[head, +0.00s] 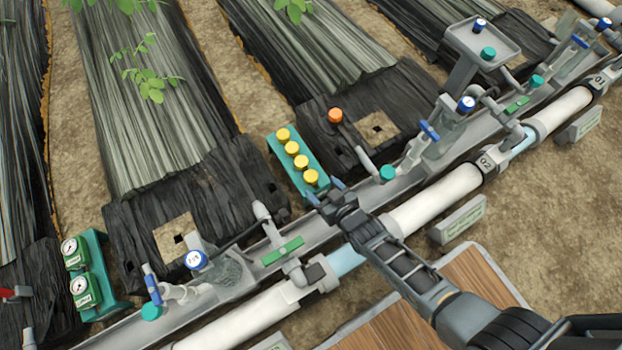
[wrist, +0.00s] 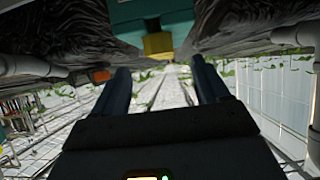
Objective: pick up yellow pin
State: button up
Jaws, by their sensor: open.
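Several yellow pins with round caps stand in a row in a green rack (head: 276,151) in the head view. The nearest yellow pin (head: 311,177) is at the rack's lower right end, just beyond my gripper (head: 325,192). My gripper is open, with nothing between its blue fingertips. In the wrist view one yellow pin (wrist: 158,44) shows at the top centre, ahead of the gap between my fingers (wrist: 161,72). It appears apart from the fingers. The teal rack (wrist: 152,15) is above it there, and the other pins are hidden.
An orange cap (head: 335,115) stands on the black film right of the rack. A grey channel (head: 330,228) with a white pipe (head: 435,200) runs diagonally beside it. Green gauge blocks (head: 88,275) stand at left, and blue valve handles rise along the channel.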

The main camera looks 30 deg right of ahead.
aim_at(312, 178)
jog(key=b+x, duration=0.3)
jog(key=x, duration=0.2)
jog(key=shift+w+f, duration=0.25)
jog(key=shift+f, duration=0.1)
jog(key=shift+w+f+b, duration=0.1)
jog(key=shift+w+b, duration=0.2)
jog(key=shift+w, duration=0.05)
jog(key=c, duration=1.1)
jog(key=shift+r, duration=0.2)
